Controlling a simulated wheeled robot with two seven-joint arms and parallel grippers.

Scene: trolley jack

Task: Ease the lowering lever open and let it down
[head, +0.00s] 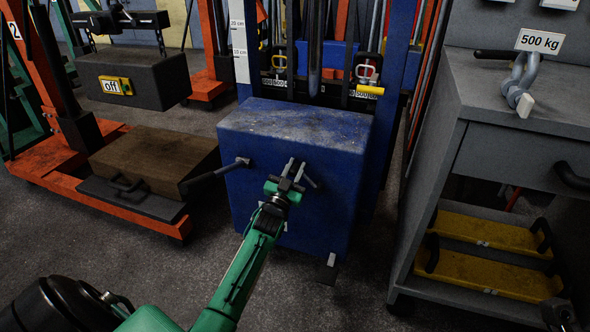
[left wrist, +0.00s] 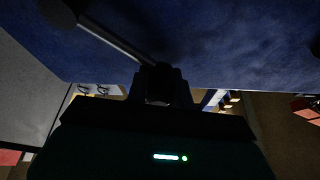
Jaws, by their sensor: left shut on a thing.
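The blue jack body (head: 295,120) stands in the middle of the head view. My left gripper (head: 290,174) is at its front face, shut on a thin lever (head: 311,182) whose short end shows just right of the fingers. The fingers hide most of this lever. A dark handle with a knob (head: 215,170) sticks out from the front face to the left, apart from the gripper. In the left wrist view, the gripper (left wrist: 160,85) is close under the blue face, and a rod (left wrist: 115,40) runs from the upper left to the fingers.
An orange lift frame (head: 110,170) with a dark block marked "off" (head: 150,80) stands left. A grey cabinet (head: 450,150) with yellow trays (head: 490,265) stands right. A small pedal (head: 328,268) is at the jack's lower front. The floor before the jack is clear.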

